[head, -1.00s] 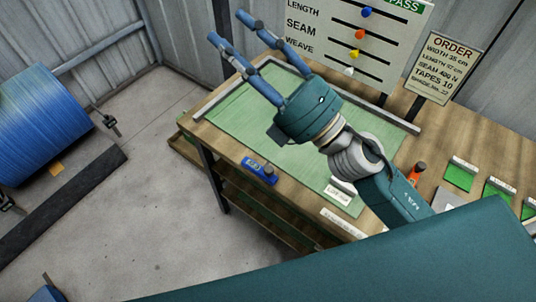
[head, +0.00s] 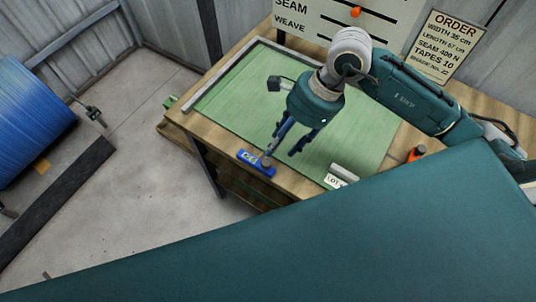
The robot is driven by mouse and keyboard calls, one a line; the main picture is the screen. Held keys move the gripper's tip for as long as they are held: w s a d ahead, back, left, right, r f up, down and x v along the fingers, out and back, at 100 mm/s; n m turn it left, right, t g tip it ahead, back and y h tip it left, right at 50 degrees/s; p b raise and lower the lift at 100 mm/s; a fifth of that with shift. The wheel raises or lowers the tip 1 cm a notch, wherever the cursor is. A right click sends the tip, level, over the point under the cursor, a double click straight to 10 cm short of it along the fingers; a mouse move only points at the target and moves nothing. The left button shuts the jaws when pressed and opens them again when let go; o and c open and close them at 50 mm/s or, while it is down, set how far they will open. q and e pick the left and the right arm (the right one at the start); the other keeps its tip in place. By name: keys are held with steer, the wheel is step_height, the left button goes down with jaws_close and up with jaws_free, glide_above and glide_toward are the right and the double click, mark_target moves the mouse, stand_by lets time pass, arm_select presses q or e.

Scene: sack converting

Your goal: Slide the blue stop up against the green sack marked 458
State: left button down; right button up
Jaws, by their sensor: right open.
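A small blue block (head: 250,158) with a pale label, which looks like the blue stop, lies at the near left edge of the table. A large flat green sheet (head: 245,110) covers much of the tabletop; it may be the green sack, but I cannot read 458 on it. My right gripper (head: 282,157) is open and points down over the sheet's near edge. One fingertip is at the right end of the blue block; I cannot tell whether it touches. The other is apart, to the right. My left gripper is not in view.
A pale block (head: 345,172) with a LOT label sits on the sheet's near edge. A grey rail (head: 222,77) runs along its left side. An orange item (head: 416,154) stands at right. An order sign (head: 444,47) and a slider board (head: 395,22) stand behind.

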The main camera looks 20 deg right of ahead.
mark_target(267, 161)
steer(key=p+x, duration=0.2)
steer(key=x, duration=0.6)
steer(key=shift+a+f, duration=0.2)
steer(key=shift+f, duration=0.05)
steer(key=shift+w, duration=0.1)
jaws_close()
